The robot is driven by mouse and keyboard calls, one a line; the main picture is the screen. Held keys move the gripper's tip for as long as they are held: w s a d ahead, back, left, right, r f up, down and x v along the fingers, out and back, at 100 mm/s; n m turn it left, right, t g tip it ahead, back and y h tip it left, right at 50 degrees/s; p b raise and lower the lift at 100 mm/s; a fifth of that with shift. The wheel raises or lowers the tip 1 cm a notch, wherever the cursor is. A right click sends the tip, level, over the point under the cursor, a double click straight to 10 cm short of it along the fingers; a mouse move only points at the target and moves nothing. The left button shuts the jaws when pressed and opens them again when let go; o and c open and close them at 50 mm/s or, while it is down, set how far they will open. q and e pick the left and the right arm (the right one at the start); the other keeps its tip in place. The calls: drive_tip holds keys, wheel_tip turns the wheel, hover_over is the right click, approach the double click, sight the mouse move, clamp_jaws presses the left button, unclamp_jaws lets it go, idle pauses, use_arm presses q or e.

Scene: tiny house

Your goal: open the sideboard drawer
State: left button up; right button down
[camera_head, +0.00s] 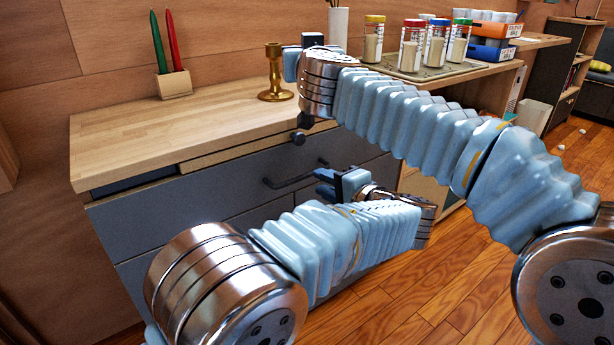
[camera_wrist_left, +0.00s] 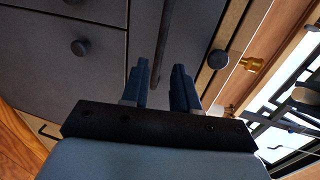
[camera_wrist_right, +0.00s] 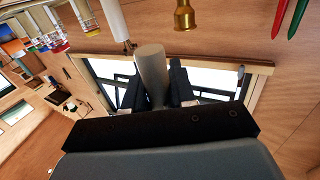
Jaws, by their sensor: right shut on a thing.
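The sideboard (camera_head: 150,140) has a pale wooden top and dark grey drawer fronts. Its upper drawer (camera_head: 185,215) carries a dark bar handle (camera_head: 285,183), which also shows in the left wrist view (camera_wrist_left: 166,40). My left gripper (camera_head: 322,182) is at the right end of this handle. Its open fingers (camera_wrist_left: 160,80) stand on either side of the bar's end; I cannot tell whether they touch it. My right gripper (camera_head: 290,64) is above the sideboard top, shut on a pale grey, rounded, elongated object (camera_wrist_right: 150,62), which is hard to see in the head view.
A brass candlestick (camera_head: 275,78) stands near my right gripper. A block with a green and a red candle (camera_head: 174,84) is at the back left. A tray of jars (camera_head: 430,70) is at the right. A dark knob (camera_head: 298,137) sits above the handle.

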sight(308, 176)
use_arm(q)
drive_tip(key=x, duration=0.7)
drive_tip(key=shift+c, duration=0.3)
clamp_jaws()
